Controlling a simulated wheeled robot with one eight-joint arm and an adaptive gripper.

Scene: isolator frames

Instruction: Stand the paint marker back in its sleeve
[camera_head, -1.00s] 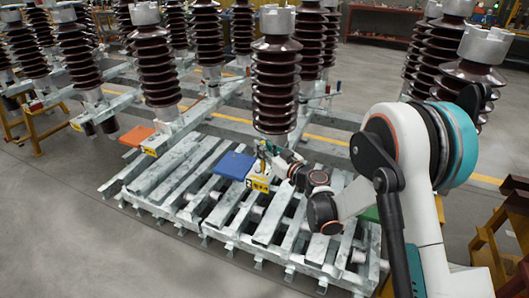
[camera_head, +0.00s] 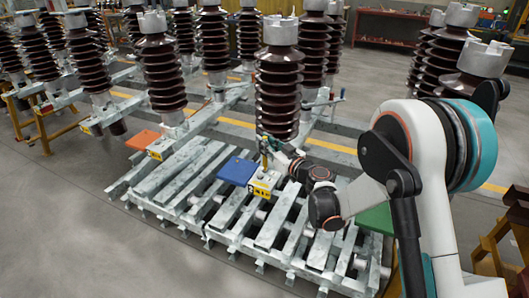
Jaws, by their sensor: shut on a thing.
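My gripper (camera_head: 269,148) is at the middle of the view, above the slatted metal frames and in front of the central brown insulator. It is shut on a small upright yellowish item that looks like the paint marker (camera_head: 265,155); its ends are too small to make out. Just below it sits a yellow and white block with black markings (camera_head: 263,184), beside a blue pad. The marker's lower end is close to the block's top; I cannot tell whether they touch. I cannot clearly make out the sleeve.
A blue pad (camera_head: 237,171), an orange pad (camera_head: 143,139) and a green pad (camera_head: 377,218) lie on the metal frames (camera_head: 215,205). Tall brown insulators (camera_head: 278,95) stand close behind my gripper. Bare floor (camera_head: 90,240) is open at the front left.

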